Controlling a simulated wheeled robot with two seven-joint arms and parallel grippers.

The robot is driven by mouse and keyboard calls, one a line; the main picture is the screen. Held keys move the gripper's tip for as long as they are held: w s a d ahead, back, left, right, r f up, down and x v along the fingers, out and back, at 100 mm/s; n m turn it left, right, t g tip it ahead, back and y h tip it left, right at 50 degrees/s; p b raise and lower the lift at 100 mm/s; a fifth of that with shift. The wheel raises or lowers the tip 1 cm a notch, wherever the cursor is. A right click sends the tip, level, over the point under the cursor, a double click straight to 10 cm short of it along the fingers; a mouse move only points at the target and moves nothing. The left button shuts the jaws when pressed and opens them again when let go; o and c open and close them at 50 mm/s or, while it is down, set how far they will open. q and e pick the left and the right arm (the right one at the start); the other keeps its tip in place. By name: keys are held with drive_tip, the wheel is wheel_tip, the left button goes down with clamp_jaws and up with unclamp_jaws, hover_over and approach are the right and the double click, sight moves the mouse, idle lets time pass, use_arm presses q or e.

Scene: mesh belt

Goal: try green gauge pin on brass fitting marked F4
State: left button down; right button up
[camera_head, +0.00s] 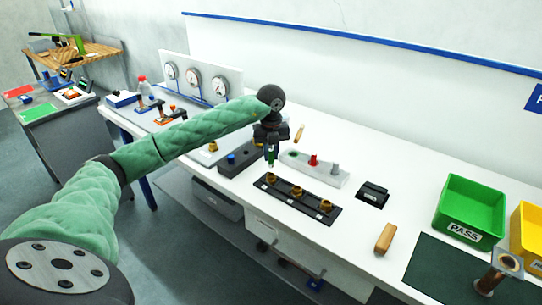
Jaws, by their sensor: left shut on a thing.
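My left gripper (270,145) is shut on the green gauge pin (271,158), which points down. The pin hangs just above the leftmost brass fitting (271,178) on a black strip (284,194); I cannot tell whether its tip touches. A pale pin rack (325,178) behind holds a red pin (313,161) and a grey one. My right gripper is not in view.
A dark block (240,160) with a blue item stands left of the strip. A black box (372,195) and a wooden handle (385,239) lie right. A green PASS bin (470,209), yellow bin (526,240) and dark mat (432,268) fill the right end. Gauges (193,78) stand behind.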

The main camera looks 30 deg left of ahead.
use_arm(q)
drive_tip(key=shift+r+p, duration=0.55)
drive_tip(key=shift+r, duration=1.15)
